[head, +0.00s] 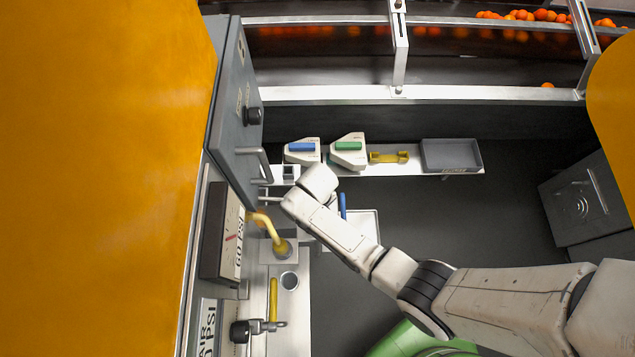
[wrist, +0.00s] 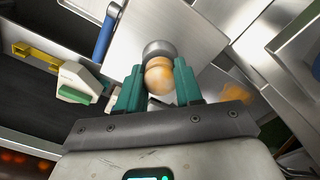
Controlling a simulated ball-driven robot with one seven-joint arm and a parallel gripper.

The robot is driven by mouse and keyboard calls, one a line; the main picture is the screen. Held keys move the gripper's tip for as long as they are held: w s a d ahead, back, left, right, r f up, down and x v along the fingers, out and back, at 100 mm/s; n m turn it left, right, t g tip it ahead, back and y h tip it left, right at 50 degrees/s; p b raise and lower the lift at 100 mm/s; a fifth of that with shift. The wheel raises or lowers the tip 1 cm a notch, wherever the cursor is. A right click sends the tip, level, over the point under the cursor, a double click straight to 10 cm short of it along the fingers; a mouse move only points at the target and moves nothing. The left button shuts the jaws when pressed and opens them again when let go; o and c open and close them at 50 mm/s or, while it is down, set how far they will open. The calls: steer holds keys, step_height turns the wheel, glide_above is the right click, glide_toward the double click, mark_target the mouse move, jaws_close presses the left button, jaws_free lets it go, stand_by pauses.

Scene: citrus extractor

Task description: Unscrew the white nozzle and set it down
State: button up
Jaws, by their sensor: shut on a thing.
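In the wrist view my gripper (wrist: 158,76) has its two teal fingers closed on either side of a tan-orange rounded piece (wrist: 158,80). A grey metal round end (wrist: 159,49) sits directly beyond that piece, in line with it. The piece looks tan rather than white, and I cannot tell from its shape whether it is the nozzle or whether it is still joined to anything. No plainly white nozzle shows in either view. In the head view my arm reaches to the counter beside the grey cabinet, and my wrist hides the fingers and what they hold.
A blue-handled tool (head: 342,206) is beside my wrist. The back shelf holds blue-topped (head: 302,151) and green-topped (head: 348,152) devices, a yellow piece (head: 389,157) and a grey tray (head: 451,155).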

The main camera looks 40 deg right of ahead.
steer(key=shift+n, duration=0.8)
steer(key=shift+n, duration=0.9)
steer(key=o, duration=0.6)
steer(key=shift+m, duration=0.9)
steer(key=shift+m, duration=0.8)
